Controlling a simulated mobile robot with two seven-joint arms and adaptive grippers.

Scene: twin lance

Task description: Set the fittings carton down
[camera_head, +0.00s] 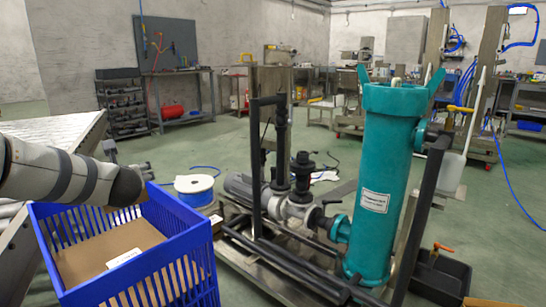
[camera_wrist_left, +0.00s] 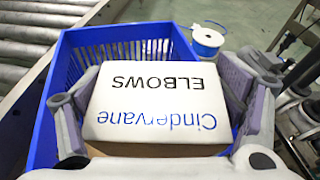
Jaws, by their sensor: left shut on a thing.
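My left gripper (camera_head: 130,163) reaches in from the left above the far side of the blue crate (camera_head: 152,275). In the left wrist view its two fingers (camera_wrist_left: 167,110) are shut on opposite sides of the fittings carton (camera_wrist_left: 155,98). The carton's white face reads "Cindervane ELBOWS", upside down in that view. The blue crate (camera_wrist_left: 72,62) lies behind and around it. In the head view a brown cardboard surface (camera_head: 85,262) with a small white label lies inside the crate; I cannot tell whether it is the same carton. My right gripper is not in view.
A roller conveyor (camera_head: 60,128) runs along the left. A spool of blue line (camera_head: 195,190) stands behind the crate. A pump skid with a tall teal filter housing (camera_head: 385,165) stands close to the right.

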